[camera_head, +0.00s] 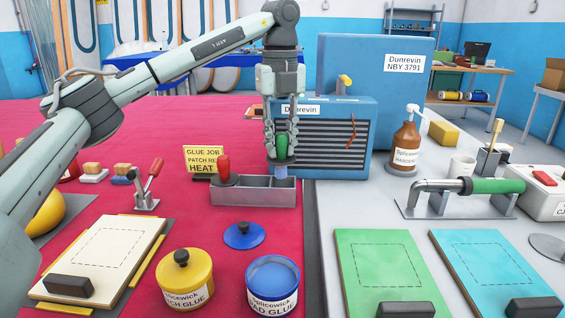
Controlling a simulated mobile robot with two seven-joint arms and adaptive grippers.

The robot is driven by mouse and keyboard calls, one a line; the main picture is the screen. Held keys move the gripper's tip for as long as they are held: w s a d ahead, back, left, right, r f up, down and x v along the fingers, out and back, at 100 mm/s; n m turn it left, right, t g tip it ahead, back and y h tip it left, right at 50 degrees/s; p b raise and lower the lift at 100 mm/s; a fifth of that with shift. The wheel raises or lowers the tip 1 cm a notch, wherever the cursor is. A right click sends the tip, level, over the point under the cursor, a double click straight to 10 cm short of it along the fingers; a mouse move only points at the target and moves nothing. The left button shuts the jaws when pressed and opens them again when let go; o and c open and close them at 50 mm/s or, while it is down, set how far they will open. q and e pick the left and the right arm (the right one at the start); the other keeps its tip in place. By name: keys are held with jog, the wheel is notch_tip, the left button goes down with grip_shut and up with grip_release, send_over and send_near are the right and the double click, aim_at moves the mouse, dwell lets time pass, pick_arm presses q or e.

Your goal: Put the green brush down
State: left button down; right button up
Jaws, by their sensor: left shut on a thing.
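My left gripper (281,140) points straight down at the middle of the view and is shut on the green brush (282,148). The brush is upright, with its green handle between the fingers and a pale blue lower end (280,172) over the right part of the grey metal holder (252,197). I cannot tell whether its tip touches the holder's floor. A red-handled tool (223,168) stands in the left part of the holder. My right gripper is not in view.
A yellow lidded glue pot (188,280), an open blue pot (273,285) and a blue lid (244,235) stand in front on the red mat. A blue vented machine (355,137) is close behind. A brown pump bottle (405,145) stands to the right.

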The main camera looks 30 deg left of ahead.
aim_at(282, 157)
pick_arm(q)
jog(key=shift+d+f, duration=0.2)
jog(key=shift+f, duration=1.95)
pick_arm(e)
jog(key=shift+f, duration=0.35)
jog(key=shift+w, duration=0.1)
